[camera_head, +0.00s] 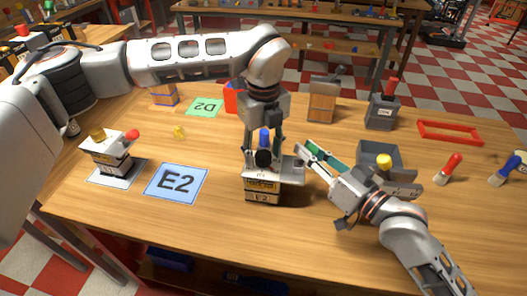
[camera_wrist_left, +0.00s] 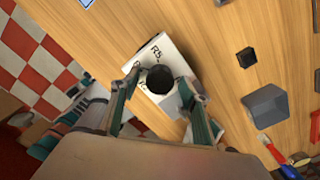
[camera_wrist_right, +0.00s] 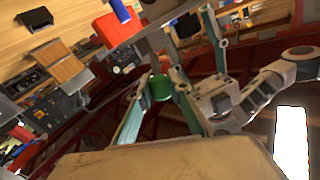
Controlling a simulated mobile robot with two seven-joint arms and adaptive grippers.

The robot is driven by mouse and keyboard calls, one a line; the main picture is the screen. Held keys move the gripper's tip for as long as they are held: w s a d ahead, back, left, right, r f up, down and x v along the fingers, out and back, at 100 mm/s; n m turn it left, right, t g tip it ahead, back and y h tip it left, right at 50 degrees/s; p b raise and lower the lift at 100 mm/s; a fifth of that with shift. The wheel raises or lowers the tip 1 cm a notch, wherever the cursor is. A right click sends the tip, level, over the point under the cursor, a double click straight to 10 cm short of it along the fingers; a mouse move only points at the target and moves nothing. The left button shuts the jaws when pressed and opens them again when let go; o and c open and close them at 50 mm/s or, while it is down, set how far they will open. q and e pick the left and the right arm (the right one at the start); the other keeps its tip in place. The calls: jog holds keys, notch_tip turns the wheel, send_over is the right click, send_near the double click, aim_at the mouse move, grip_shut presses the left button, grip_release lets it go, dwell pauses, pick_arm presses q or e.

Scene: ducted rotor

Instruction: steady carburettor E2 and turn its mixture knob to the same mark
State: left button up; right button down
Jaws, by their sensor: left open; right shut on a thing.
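My left gripper (camera_wrist_left: 166,82) is above the carburettor, open, with a finger on either side of the knob. Contact with the knob cannot be told. My right gripper (camera_head: 301,160) is at the plate's right side, shut on the carburettor's edge. The grasp itself is unclear in the right wrist view.
A blue E2 mat (camera_head: 175,181) lies bare to the left. Another carburettor (camera_head: 112,157) with a red knob stands farther left. A green D2 mat (camera_head: 204,107) lies behind. A grey bin (camera_head: 379,157), red-handled brush (camera_head: 449,168) and red frame (camera_head: 450,132) are at right. The front bench is clear.

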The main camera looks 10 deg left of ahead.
pick_arm(q)
jog(key=c, duration=1.1)
